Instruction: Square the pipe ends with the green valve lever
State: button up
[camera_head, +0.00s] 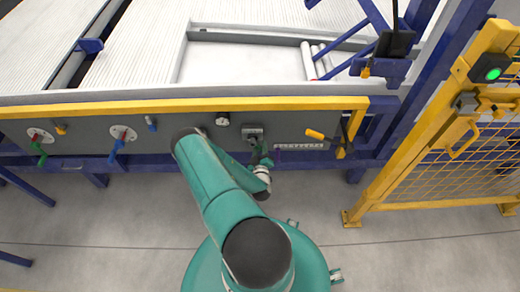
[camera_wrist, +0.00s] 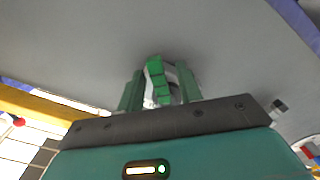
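The green valve lever (camera_head: 40,152) hangs from a round white plate with a red hub at the left end of the grey panel in the head view. My gripper (camera_head: 264,162) is far to its right, low in front of the panel, near a small grey fitting (camera_head: 252,131). In the wrist view my gripper (camera_wrist: 160,88) shows dark green side parts standing apart, with a bright green blocky piece between them. I cannot tell whether that piece belongs to the gripper. My arm hides part of the panel.
A blue lever (camera_head: 118,146) is on the panel between the green lever and my arm. A gauge (camera_head: 222,119) and a yellow-orange handle (camera_head: 322,136) are also on it. A yellow rail (camera_head: 130,106) runs above. A yellow mesh fence (camera_head: 450,150) stands right. The floor before the panel is clear.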

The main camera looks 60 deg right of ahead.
grip_shut()
